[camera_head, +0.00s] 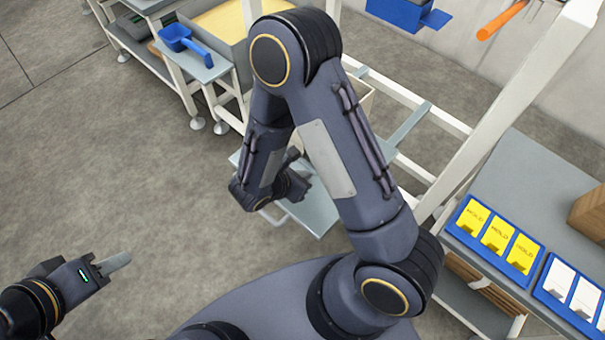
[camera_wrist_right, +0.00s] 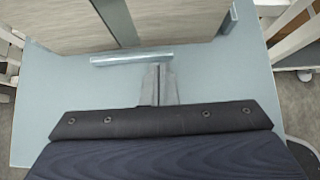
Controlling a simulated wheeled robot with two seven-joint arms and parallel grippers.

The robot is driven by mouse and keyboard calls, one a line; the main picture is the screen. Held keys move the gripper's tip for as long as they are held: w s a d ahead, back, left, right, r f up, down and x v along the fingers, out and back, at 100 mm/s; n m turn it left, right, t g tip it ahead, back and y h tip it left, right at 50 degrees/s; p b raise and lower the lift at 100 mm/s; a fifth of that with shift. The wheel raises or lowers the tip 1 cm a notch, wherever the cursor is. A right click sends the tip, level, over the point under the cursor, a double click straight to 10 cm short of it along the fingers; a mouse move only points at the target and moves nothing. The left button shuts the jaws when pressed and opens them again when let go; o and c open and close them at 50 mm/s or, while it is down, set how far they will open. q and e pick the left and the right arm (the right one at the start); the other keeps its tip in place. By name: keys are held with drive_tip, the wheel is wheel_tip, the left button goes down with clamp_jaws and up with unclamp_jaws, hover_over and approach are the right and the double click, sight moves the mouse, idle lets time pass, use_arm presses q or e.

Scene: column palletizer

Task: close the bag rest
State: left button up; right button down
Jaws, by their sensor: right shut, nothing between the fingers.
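The bag rest appears to be the pale blue-grey plate (camera_head: 318,214) below my right arm in the head view, partly hidden by the wrist. In the right wrist view the plate (camera_wrist_right: 225,85) fills much of the picture, with a light raised strip (camera_wrist_right: 132,60) across it. My right gripper (camera_wrist_right: 158,72) is shut and empty, its fingertips over the plate close to the strip; I cannot tell whether they touch. My left gripper (camera_head: 122,261) is over bare floor at the lower left, far from the plate; its finger gap is not clear.
A white frame post (camera_head: 510,105) stands right of my right arm. A bench (camera_head: 520,180) at the right holds a blue tray of yellow HOLD cards (camera_head: 497,235). A small table with a blue scoop (camera_head: 180,38) stands at the upper left. Floor at the left is clear.

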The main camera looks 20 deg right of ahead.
drive_tip(key=shift+d, duration=0.15)
drive_tip(key=shift+w+d, duration=0.25)
drive_tip(key=shift+d, duration=0.3)
drive_tip(key=w+d+b, duration=0.1)
drive_tip(key=w+d, duration=0.2)
drive_tip(key=d, duration=0.4)
drive_tip(key=w+d+b, duration=0.1)
drive_tip(key=w+d, duration=0.2)
drive_tip(key=d, duration=0.5)
drive_tip(key=w+d+b, duration=0.2)
drive_tip(key=w+d, duration=0.1)
drive_tip(key=d, duration=0.4)
drive_tip(key=shift+w+d, duration=0.1)
drive_tip(key=shift+d, duration=0.2)
drive_tip(key=shift+w+d, duration=0.4)
drive_tip(key=shift+d, duration=0.45)
drive_tip(key=shift+r, duration=0.1)
